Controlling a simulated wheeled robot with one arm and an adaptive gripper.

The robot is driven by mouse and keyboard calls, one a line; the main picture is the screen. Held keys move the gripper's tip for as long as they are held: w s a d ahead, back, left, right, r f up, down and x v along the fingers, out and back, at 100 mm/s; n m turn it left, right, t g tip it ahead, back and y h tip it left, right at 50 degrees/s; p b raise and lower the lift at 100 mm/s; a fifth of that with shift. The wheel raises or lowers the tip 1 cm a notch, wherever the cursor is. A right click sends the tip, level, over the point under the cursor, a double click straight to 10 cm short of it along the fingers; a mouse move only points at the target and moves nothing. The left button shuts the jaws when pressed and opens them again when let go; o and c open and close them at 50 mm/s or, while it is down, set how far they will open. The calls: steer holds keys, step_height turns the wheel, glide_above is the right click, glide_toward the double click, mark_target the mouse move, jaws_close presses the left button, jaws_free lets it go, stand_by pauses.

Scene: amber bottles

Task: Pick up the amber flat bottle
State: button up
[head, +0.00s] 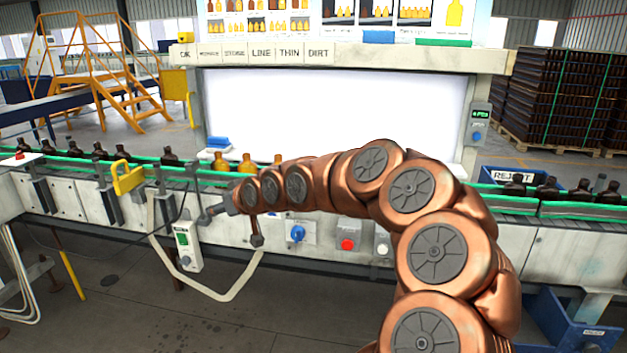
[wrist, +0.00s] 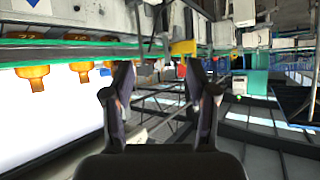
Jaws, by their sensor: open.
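Several amber bottles stand on the conveyor in front of the white lit panel in the head view: one at the left (head: 220,162), one beside it (head: 247,163), and one (head: 278,160) partly hidden by my arm. I cannot tell which is the flat one. In the wrist view, which looks upside down, amber bottles show at the upper left, the closest one (wrist: 33,78) largest. My gripper (head: 210,213) is in front of and below the conveyor edge. In the wrist view its fingers (wrist: 158,78) are apart, with no bottle between them.
A green guide rail (head: 190,166) runs along the conveyor. A yellow bracket (head: 127,178) and a control box (head: 187,245) on a bent pale tube are left of my gripper. Dark bottles (head: 170,157) stand further left. A blue reject bin (head: 510,178) is at the right.

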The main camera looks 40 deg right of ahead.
steer(key=d+m+t+h, duration=0.1)
steer(key=d+h, duration=0.1)
steer(key=d, duration=0.9)
steer(key=d+m+t+h, duration=0.2)
steer(key=d+h, duration=0.1)
steer(key=d, duration=0.8)
steer(key=d+m+t+h+p, duration=0.1)
steer(key=d+h, duration=0.2)
steer(key=d, duration=0.8)
steer(key=shift+d+m+t, duration=0.1)
steer(key=shift+m+t, duration=0.2)
steer(key=shift+a+r+p+x, duration=0.15)
steer(key=shift+p+x, duration=0.55)
steer(key=shift+x, duration=0.4)
steer(key=shift+a+r+p+x, duration=0.1)
steer(key=shift+a+p+x, duration=0.1)
steer(key=shift+p+x, duration=0.7)
steer(key=shift+x, duration=0.9)
steer(key=shift+w+d+f, duration=0.15)
steer(key=shift+w+d, duration=0.05)
steer(key=shift+w, duration=0.35)
steer(key=shift+c, duration=0.4)
jaws_close()
